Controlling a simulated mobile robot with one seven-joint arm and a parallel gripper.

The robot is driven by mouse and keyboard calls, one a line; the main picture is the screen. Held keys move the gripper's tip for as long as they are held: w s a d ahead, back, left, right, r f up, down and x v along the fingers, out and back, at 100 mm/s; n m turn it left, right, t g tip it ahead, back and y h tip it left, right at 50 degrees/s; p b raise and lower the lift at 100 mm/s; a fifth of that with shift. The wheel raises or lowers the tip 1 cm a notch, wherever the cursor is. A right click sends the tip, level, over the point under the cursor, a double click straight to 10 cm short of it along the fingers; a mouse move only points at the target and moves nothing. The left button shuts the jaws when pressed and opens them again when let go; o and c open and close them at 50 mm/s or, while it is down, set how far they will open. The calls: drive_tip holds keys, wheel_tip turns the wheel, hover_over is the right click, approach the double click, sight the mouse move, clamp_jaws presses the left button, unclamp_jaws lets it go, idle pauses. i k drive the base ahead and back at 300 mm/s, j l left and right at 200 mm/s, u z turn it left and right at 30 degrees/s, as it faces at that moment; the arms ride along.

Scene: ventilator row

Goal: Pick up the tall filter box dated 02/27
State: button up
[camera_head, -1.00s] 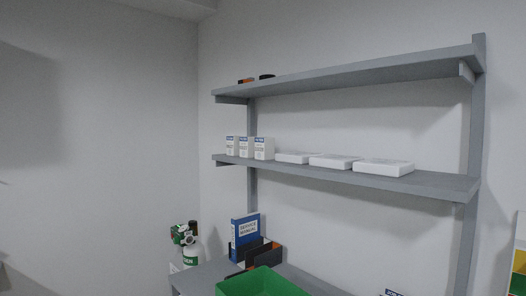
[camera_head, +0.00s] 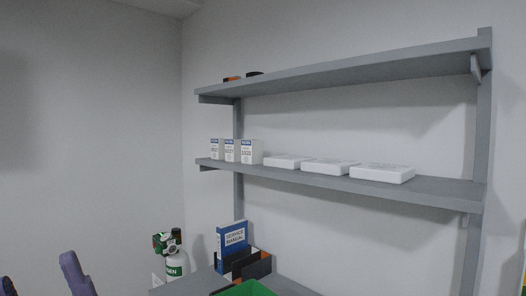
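Three tall white filter boxes with blue label bands stand upright at the left end of the middle shelf: the left one (camera_head: 215,149), the middle one (camera_head: 231,150) and the right one (camera_head: 250,152). Their printed dates are too small to read, so I cannot tell which is dated 02/27. Two purple fingers of my gripper (camera_head: 37,270) show at the lower left edge, spread apart with nothing visible between them. They are well below and left of the boxes in the picture. The rest of the gripper is out of frame.
Three flat white boxes (camera_head: 325,167) lie along the middle shelf (camera_head: 440,190), right of the tall boxes. The upper shelf (camera_head: 360,72) overhangs them. Below stand a blue service manual (camera_head: 232,238), a dark holder (camera_head: 256,266), a green bin (camera_head: 245,289) and an oxygen cylinder (camera_head: 176,266).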

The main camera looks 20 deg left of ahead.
sight(232, 146)
drive_tip(key=i+j+z, duration=0.2)
drive_tip(key=j, duration=0.3)
drive_tip(key=j+z, duration=0.2)
drive_tip(key=j, duration=0.3)
drive_tip(key=j+z, duration=0.25)
drive_tip(key=j, duration=1.85)
drive_tip(key=i, duration=0.05)
